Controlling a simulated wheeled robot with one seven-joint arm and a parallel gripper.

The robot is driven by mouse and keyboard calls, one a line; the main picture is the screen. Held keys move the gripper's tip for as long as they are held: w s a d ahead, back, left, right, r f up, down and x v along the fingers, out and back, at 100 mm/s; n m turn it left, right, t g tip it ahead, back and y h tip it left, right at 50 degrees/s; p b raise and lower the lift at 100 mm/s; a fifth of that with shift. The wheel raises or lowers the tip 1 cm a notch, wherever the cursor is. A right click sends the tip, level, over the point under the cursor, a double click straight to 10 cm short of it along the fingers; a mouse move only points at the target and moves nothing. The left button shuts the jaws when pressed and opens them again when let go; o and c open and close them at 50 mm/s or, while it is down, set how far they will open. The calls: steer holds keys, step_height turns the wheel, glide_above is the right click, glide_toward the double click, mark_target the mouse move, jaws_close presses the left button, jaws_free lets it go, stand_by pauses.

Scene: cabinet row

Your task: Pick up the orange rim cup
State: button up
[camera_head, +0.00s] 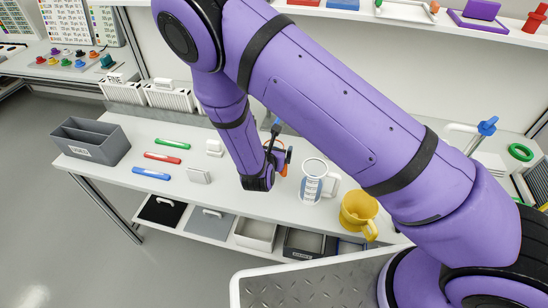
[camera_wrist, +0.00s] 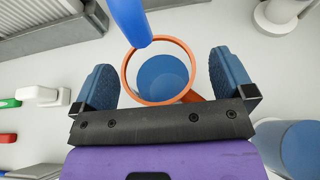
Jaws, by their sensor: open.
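The orange rim cup shows in the wrist view as an orange ring (camera_wrist: 129,72) with a blue inside, seen from above. My gripper (camera_wrist: 160,82) is open, with one blue finger on each side of the cup. The left finger is close to the rim and the right finger has a small gap; I cannot tell whether either touches. In the head view my gripper (camera_head: 277,154) is over the table, and only a bit of the orange cup (camera_head: 284,169) shows beside it. The rest of the cup is hidden behind the gripper.
A blue thing (camera_wrist: 131,20) reaches over the rim in the wrist view. A white switch-like block (camera_head: 214,147), markers (camera_head: 161,157) and a grey bin (camera_head: 90,142) are left.

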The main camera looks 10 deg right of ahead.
steer(key=c, duration=1.2)
